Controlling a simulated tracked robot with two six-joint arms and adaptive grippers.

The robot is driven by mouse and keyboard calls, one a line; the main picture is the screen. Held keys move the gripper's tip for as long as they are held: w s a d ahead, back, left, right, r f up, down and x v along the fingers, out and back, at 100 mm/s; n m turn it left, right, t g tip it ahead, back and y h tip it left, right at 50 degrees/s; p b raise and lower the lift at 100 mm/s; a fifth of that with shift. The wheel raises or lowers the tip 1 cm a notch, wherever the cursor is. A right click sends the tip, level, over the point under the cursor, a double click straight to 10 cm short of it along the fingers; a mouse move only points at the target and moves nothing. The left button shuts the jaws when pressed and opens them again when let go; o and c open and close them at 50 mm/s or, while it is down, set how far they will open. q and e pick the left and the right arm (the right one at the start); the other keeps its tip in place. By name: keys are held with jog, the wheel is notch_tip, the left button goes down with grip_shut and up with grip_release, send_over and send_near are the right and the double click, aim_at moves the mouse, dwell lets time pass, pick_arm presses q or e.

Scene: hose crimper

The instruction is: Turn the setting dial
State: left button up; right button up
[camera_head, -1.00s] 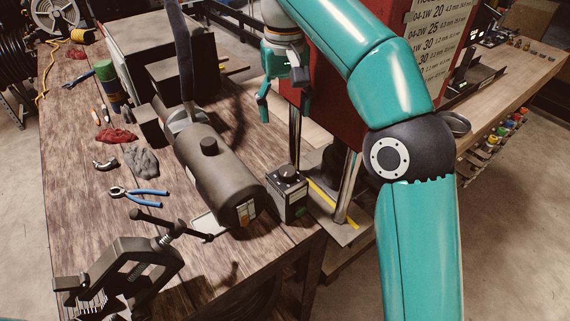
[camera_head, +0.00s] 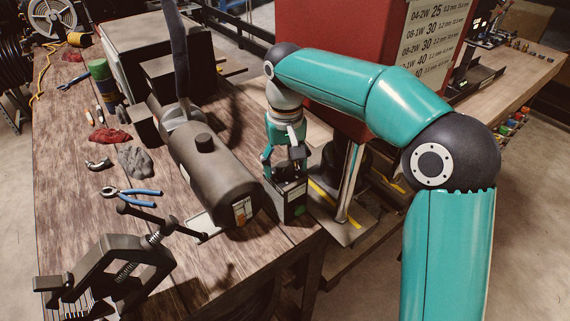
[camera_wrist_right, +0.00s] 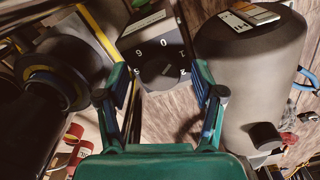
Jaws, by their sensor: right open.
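The setting dial (camera_wrist_right: 160,73) is a dark round knob on top of a small dark box (camera_wrist_right: 150,35). White numerals stand around it. In the head view the box (camera_head: 295,208) sits at the front right corner of the wooden bench, and my right gripper hides most of its top. My right gripper (camera_head: 284,168) points down just over the box. In the right wrist view its open fingers (camera_wrist_right: 161,84) appear on either side of the dial, with nothing between them gripped. I cannot tell whether they touch it. My left gripper is out of view.
A dark cylindrical motor (camera_head: 212,165) lies just left of the box. A red cabinet (camera_head: 335,60) and a metal post (camera_head: 349,180) stand to the right. Blue-handled pliers (camera_head: 133,192), a grey glove (camera_head: 134,160) and a black vise-like tool (camera_head: 120,260) are farther left.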

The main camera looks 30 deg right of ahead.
jog(key=c, duration=1.1)
jog(key=shift+c, duration=0.2)
jog(key=shift+m, duration=0.5)
jog(key=m+p, duration=0.1)
jog(key=m, duration=0.1)
jog(key=shift+m, duration=0.4)
jog(key=m, duration=0.9)
jog(key=shift+w+p, duration=0.1)
jog(key=shift+p, duration=0.3)
jog(key=shift+m, duration=2)
